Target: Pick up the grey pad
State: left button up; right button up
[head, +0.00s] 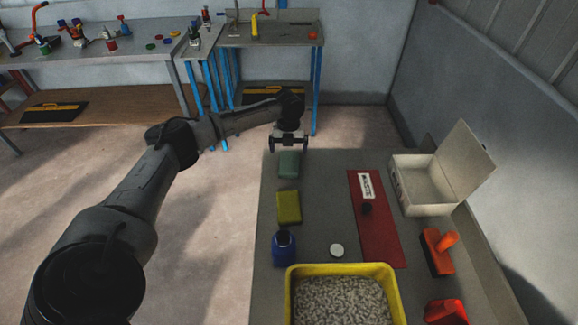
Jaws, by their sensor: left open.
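A grey-green pad (288,165), the greyest of the pads in view, lies on the far left part of the grey table. My left gripper (289,146) is open, its two fingers spread apart at the pad's far end. The fingers point down, and nothing shows between them. I cannot tell the exact height of the fingertips above the pad or whether they touch it. An olive-yellow pad (288,207) lies nearer, just in front of the grey one. My right gripper is not in view.
Workbenches (150,60) stand at the back.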

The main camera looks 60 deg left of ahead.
aim_at(289, 157)
pick_arm(q)
jog(key=shift+d+f+b, duration=0.1)
jog(key=shift+f+b, duration=1)
jog(key=shift+f, duration=1.6)
jog(key=shift+c, duration=0.4)
jog(key=c, duration=0.8)
jog(key=shift+c, duration=0.2)
jog(key=shift+r, duration=0.15)
